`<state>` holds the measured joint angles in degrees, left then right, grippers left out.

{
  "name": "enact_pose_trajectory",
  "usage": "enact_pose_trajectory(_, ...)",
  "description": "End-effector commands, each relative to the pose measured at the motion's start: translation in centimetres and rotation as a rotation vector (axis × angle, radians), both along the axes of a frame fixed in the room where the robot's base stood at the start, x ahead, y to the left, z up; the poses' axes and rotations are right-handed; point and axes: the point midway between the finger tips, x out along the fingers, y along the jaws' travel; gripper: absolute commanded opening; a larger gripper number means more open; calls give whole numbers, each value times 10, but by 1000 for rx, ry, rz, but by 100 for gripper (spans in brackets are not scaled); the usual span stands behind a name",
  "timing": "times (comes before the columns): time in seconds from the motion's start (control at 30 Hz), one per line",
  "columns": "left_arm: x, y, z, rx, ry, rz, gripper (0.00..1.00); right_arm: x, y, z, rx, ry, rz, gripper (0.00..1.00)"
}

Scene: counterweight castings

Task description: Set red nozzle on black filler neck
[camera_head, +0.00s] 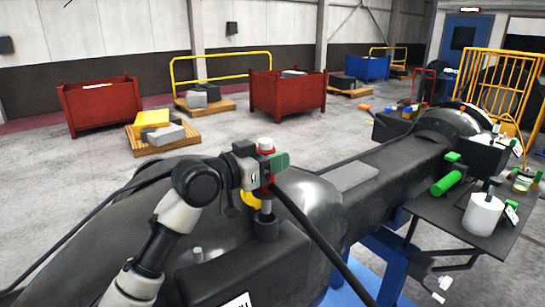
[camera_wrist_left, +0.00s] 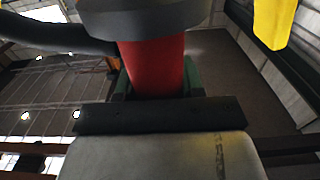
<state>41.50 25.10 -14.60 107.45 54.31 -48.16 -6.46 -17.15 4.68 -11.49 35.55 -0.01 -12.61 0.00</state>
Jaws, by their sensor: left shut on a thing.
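The red nozzle (camera_head: 265,184) is held by my left gripper (camera_head: 264,166), whose green-padded fingers are shut around it. In the left wrist view the red body (camera_wrist_left: 155,66) stands between the green pads of the left gripper (camera_wrist_left: 155,84), with a broad dark part above it. In the head view, the grey lower end of the nozzle is directly over the black filler neck (camera_head: 266,228), on the dark casting. I cannot tell whether the tip is inside the neck or just above it. My right gripper is not in view.
A black hose (camera_head: 318,240) runs down to the right from near the nozzle. A yellow part (camera_head: 250,200) is beside it. A dark side table (camera_head: 455,218) with a white cylinder (camera_head: 482,215) stands right. Red bins (camera_head: 287,95) and pallets stand behind on open floor.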

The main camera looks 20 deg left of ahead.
Motion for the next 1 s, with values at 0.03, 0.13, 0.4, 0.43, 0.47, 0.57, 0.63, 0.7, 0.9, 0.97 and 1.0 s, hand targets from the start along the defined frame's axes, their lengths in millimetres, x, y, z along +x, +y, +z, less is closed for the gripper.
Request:
enact_pose_trajectory(0.03,0,0,1,-2,-2,0,21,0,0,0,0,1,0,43)
enact_pose_trajectory(0.13,0,0,1,-2,-2,0,21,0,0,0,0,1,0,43)
enact_pose_trajectory(0.4,0,0,2,-1,-3,0,21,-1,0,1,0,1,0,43)
enact_pose_trajectory(0.43,0,0,2,-1,-3,0,21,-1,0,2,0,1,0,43)
enact_pose_trajectory(0.47,0,0,2,-1,-3,0,21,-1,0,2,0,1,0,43)
enact_pose_trajectory(0.57,0,0,1,-1,-3,-1,21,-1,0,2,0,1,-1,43)
enact_pose_trajectory(0.63,0,0,1,-1,-3,-1,21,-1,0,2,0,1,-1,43)
enact_pose_trajectory(0.7,0,0,1,-1,-3,-1,21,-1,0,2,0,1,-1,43)
enact_pose_trajectory(0.9,0,0,-1,-1,-3,-1,21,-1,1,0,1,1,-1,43)
enact_pose_trajectory(0.97,0,0,-3,-1,-3,-1,21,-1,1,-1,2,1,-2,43)
enact_pose_trajectory(1.0,0,0,-4,-1,-3,-1,21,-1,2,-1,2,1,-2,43)
